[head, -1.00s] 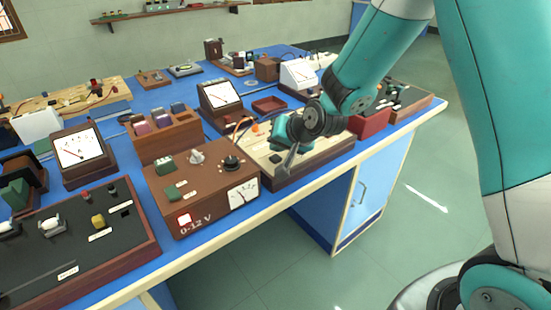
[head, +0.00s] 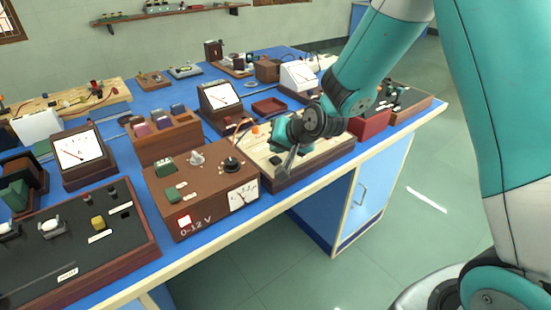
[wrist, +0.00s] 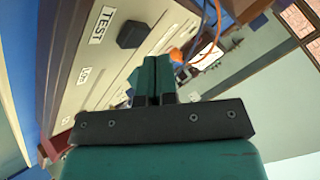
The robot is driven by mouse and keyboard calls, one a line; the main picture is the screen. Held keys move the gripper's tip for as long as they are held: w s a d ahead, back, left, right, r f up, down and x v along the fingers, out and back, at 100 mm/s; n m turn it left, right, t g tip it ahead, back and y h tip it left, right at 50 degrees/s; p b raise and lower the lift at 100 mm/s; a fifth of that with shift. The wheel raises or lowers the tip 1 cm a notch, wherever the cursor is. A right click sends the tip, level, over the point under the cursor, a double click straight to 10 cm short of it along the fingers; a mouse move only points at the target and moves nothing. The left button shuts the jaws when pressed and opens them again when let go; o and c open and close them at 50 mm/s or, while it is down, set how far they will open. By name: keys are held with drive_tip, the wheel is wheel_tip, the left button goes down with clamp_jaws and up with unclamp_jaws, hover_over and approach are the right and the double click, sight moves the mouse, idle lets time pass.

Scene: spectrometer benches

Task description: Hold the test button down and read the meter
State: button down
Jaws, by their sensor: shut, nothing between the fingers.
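The test button is a dark knob-like button (head: 276,160) near the front of a cream-topped wooden board (head: 322,150). In the wrist view the button (wrist: 132,34) stands beside a white TEST label (wrist: 102,25). My gripper (head: 289,168) is over that board, just right of the button. In the wrist view its teal fingers (wrist: 152,66) are together and empty, with the button ahead and to the left; I cannot tell whether they touch anything. A white-faced meter (head: 220,94) in a sloping wooden case stands behind the board; its reading is too small to tell.
A brown 0-12 V supply box (head: 205,190) with its own small dial stands left of the board. An orange terminal (wrist: 177,55) with wires rises near my fingers. A red box (head: 370,124) stands to the right. The floor in front is clear.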

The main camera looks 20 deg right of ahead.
sight(278, 158)
idle(0.7)
drive_tip(key=shift+f+b, duration=0.35)
drive_tip(key=shift+f, duration=0.1)
drive_tip(key=shift+f+b, duration=0.4)
drive_tip(key=shift+f, duration=0.05)
idle(0.5)
drive_tip(key=shift+r, duration=0.15)
idle(2.0)
drive_tip(key=shift+r+p, duration=0.75)
drive_tip(key=shift+r, duration=0.05)
wheel_tip(278, 158, up, 5)
drive_tip(key=p, duration=0.4)
